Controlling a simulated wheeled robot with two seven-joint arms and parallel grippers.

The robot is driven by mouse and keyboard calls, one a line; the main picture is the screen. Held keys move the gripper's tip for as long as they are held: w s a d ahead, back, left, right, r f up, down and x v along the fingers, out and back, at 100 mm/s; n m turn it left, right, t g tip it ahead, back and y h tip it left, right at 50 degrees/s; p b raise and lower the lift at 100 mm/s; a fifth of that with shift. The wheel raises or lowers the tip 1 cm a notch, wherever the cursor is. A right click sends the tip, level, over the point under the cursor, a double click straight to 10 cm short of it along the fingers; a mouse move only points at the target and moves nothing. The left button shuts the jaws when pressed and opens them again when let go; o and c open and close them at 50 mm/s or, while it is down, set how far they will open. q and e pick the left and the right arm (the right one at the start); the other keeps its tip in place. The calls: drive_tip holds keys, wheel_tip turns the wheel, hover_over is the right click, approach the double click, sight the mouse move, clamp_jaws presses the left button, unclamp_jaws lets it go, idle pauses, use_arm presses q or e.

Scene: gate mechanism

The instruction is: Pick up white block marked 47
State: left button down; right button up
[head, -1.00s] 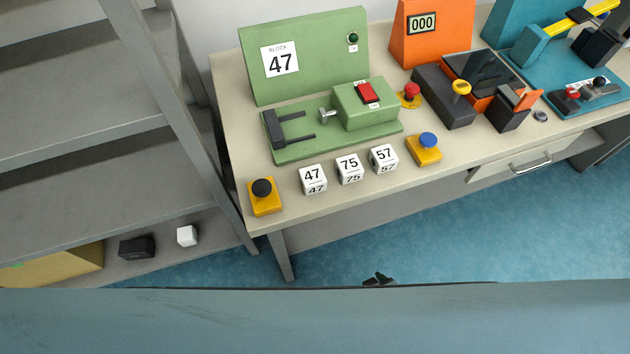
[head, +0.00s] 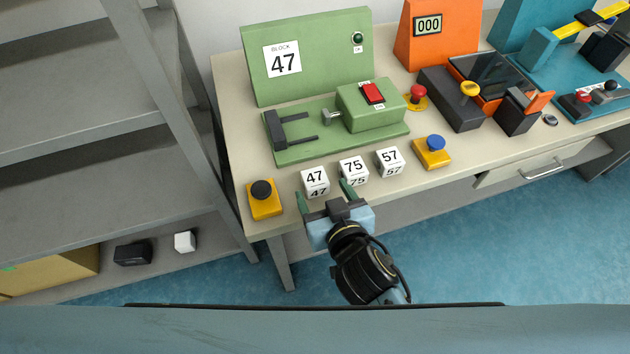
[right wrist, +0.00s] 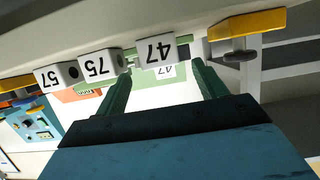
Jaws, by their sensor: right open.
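The white block marked 47 (head: 315,181) stands on the table at the left end of a row of white blocks. It also shows in the right wrist view (right wrist: 156,50), between the two green fingers. My right gripper (head: 324,193) is open and empty, in front of the block, with a fingertip to either side of it in the picture. In the right wrist view the gripper (right wrist: 160,85) points at the block; I see no contact. My left gripper is not in view.
Blocks marked 75 (head: 353,170) and 57 (head: 390,161) stand to the right. A yellow box with a black button (head: 263,198) is to the left, and one with a blue button (head: 433,152) is to the right. The green machine (head: 305,60) showing "BLOCK 47" stands behind.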

sight(315, 180)
drive_tip(key=x, duration=0.6)
drive_tip(key=shift+w+a+r+b, duration=0.1)
drive_tip(key=shift+w+a+b, duration=0.1)
drive_tip(key=shift+b, duration=0.2)
drive_tip(key=shift+w+a, duration=0.1)
drive_tip(key=shift+w, duration=0.35)
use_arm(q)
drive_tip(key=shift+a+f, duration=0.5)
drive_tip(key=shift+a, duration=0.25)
